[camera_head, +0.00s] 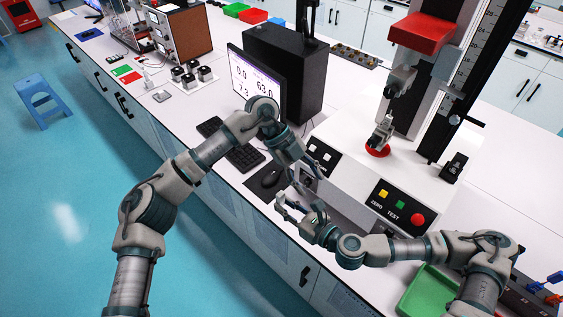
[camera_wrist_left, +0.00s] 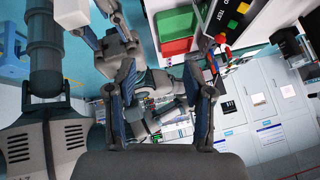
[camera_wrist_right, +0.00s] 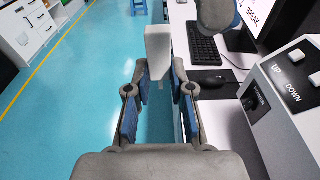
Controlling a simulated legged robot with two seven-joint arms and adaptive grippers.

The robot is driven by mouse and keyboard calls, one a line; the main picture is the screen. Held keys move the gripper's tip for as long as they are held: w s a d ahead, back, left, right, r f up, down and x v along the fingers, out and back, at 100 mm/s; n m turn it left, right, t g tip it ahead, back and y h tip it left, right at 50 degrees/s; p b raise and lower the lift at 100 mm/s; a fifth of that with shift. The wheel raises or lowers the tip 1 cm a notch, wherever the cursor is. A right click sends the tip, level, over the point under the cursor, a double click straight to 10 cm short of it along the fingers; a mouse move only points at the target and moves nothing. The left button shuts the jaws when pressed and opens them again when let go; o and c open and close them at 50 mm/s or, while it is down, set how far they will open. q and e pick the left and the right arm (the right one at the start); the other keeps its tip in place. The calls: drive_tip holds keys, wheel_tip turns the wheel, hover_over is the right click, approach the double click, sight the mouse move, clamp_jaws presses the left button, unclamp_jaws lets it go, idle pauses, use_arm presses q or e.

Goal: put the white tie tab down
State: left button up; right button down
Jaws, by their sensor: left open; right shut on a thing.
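The white tie tab (camera_wrist_right: 158,48) is a pale block standing out beyond the fingertips of my right gripper (camera_wrist_right: 160,76). The right fingers are shut on its near end, which they partly hide.
The tester base (camera_head: 392,190) has yellow, green and red buttons. A black mouse (camera_head: 271,178) and keyboard (camera_head: 243,158) lie close to the grippers, before the monitor (camera_head: 254,78). A green tray (camera_head: 424,290) is at the lower right. Blue floor (camera_head: 200,250) lies beyond the bench edge.

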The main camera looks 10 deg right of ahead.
sight(281, 193)
use_arm(q)
drive_tip(key=a+r+n+t+y, duration=0.2)
drive_tip(key=a+r+t+y, duration=0.2)
drive_tip(key=a+r+y, duration=0.25)
drive_tip(key=shift+h, duration=0.25)
wheel_tip(281, 193, down, 12)
drive_tip(key=shift+w+a+f, duration=0.1)
clamp_jaws()
use_arm(e)
drive_tip(key=c, duration=0.9)
unclamp_jaws()
drive_tip(key=shift+c, duration=0.2)
drive_tip(key=shift+a, duration=0.1)
